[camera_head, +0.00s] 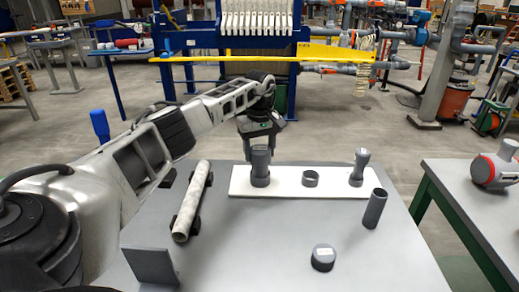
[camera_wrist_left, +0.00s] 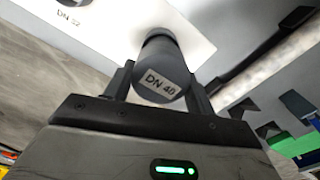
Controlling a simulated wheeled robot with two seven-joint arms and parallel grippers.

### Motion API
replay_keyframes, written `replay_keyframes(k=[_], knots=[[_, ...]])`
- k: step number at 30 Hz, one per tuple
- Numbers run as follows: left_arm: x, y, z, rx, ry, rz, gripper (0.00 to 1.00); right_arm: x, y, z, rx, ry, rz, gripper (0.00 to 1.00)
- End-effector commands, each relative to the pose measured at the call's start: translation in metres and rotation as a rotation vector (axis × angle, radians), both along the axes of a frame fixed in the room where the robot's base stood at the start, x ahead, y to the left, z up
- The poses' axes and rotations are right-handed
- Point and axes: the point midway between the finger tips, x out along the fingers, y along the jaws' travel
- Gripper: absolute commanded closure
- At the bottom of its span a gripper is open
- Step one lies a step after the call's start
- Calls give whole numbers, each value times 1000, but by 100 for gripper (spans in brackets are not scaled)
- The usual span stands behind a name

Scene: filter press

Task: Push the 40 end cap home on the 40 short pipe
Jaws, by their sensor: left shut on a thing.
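A grey end cap labelled DN 40 (camera_wrist_left: 161,83) sits between the fingers of my left gripper (camera_wrist_left: 160,72) in the left wrist view. In the head view, my left gripper (camera_head: 261,146) points down, shut on the top of an upright grey piece on a white board. This piece looks like the 40 end cap (camera_head: 260,155) on the 40 short pipe (camera_head: 260,169), with its foot in a wider grey base. The pipe is mostly hidden behind the cap in the wrist view. I cannot tell how deep the cap sits. My right gripper is not in view.
The white board (camera_head: 290,187) also holds a grey ring (camera_head: 310,178) and a second upright piece (camera_head: 357,167). A grey tube (camera_head: 375,208) and a labelled round cap (camera_head: 322,258) stand on the table in front. A long pale pipe (camera_head: 193,200) lies left.

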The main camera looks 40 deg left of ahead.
Motion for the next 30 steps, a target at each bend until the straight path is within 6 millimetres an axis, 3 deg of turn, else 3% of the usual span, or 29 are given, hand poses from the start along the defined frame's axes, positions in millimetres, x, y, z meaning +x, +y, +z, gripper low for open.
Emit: replay_keyframes(k=[4,5,6,14,26,30], knots=[[0,0,-4,0,0,0,71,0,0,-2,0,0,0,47],[0,0,-3,0,-1,0,39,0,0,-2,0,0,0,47],[0,0,-3,0,-1,0,36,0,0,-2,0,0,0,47],[0,0,-2,0,1,0,36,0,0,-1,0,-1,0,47],[0,0,30,1,0,0,36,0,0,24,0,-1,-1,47],[0,0,38,1,-2,0,36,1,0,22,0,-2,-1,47]])
